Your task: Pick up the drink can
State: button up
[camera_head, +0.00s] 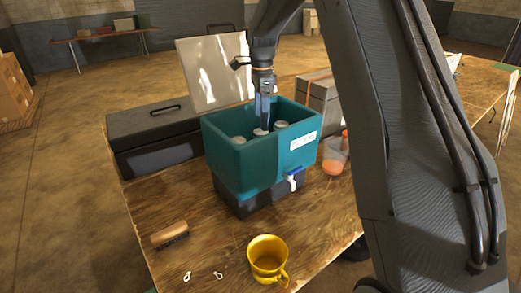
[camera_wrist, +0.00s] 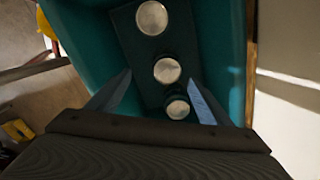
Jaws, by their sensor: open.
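A teal open-topped bin (camera_head: 236,163) with a small tap stands on a dark base on the wooden table. Three round pale lids show inside it: one at the left (camera_head: 238,139), one in the middle (camera_head: 260,132) and one at the right (camera_head: 280,124). In the wrist view they line up as a larger far top (camera_wrist: 152,18), a middle top (camera_wrist: 167,71) and a near top (camera_wrist: 178,108). I cannot tell which is the drink can. My gripper (camera_head: 262,122) points down into the bin, open. Its fingers (camera_wrist: 159,76) stand either side of the row; their contact is unclear.
The bin's walls surround my gripper closely. A dark case (camera_head: 155,125), a pale upright panel (camera_head: 215,70) and a grey box (camera_head: 318,95) stand behind it. A yellow mug (camera_head: 267,258), a brush (camera_head: 170,235) and an orange-filled jar (camera_head: 335,158) are on the table.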

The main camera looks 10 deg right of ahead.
aim_at(260, 131)
jog(key=f+b, duration=0.2)
jog(key=w+f+b, duration=0.1)
jog(key=f+b, duration=0.1)
jog(key=w+f+b, duration=0.1)
jog(key=f+b, duration=0.1)
jog(key=shift+f, duration=0.4)
jog(key=shift+s+d+f+p, duration=0.15)
jog(key=shift+f+p, duration=0.65)
jog(key=shift+f, duration=1.15)
jog(key=shift+s+a+f+p, duration=0.15)
jog(key=shift+f+p, duration=0.65)
jog(key=shift+f, duration=1.15)
jog(key=shift+d, duration=0.1)
jog(key=c, duration=1.4)
